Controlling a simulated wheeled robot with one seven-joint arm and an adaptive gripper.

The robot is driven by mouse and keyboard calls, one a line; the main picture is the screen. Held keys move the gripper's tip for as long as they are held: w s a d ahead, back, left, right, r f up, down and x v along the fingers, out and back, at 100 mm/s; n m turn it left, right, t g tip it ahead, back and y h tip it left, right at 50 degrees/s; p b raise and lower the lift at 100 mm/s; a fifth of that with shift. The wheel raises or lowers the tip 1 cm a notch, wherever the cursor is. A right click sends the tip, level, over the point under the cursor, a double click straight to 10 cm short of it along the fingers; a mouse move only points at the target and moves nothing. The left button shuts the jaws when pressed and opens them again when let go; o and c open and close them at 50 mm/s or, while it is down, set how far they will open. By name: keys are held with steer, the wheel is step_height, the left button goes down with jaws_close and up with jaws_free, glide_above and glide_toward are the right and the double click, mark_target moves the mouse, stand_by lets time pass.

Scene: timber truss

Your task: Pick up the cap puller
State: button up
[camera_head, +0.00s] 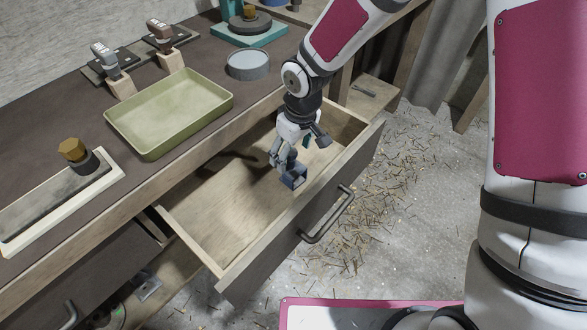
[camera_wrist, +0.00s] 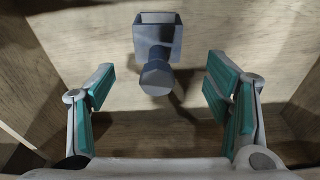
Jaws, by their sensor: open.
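A blue-grey tool, which I take to be the cap puller (camera_head: 292,178), is in the open drawer (camera_head: 215,215), near its front wall. In the wrist view the cap puller (camera_wrist: 157,35) has a square, hollow box end at the top and a faceted knob towards me. My gripper (camera_head: 283,160) is lowered into the drawer over the tool. In the wrist view my gripper (camera_wrist: 160,85) is open, its green-padded fingers apart to the left and right of the knob. No contact shows. Part of the tool is hidden by my gripper in the head view.
The drawer walls stand close around my gripper, with a handle (camera_head: 328,215) outside. On the bench are a green tray (camera_head: 170,112), a grey round dish (camera_head: 248,65) and a sharpening-stone-like block (camera_head: 55,205) with a wooden-topped piece. The drawer's left part is bare.

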mark_target(291, 164)
steer(key=shift+w+a+f+b, duration=0.1)
steer(key=shift+w+f+b, duration=0.05)
steer(key=shift+f, duration=0.85)
steer(key=shift+w+a+f+b, duration=0.1)
steer(key=shift+w+f+b, duration=0.1)
steer(key=shift+f, duration=0.8)
steer(key=shift+w+a+f+b, duration=0.1)
steer(key=shift+f+b, duration=0.05)
steer(key=shift+f, duration=0.85)
jaws_close()
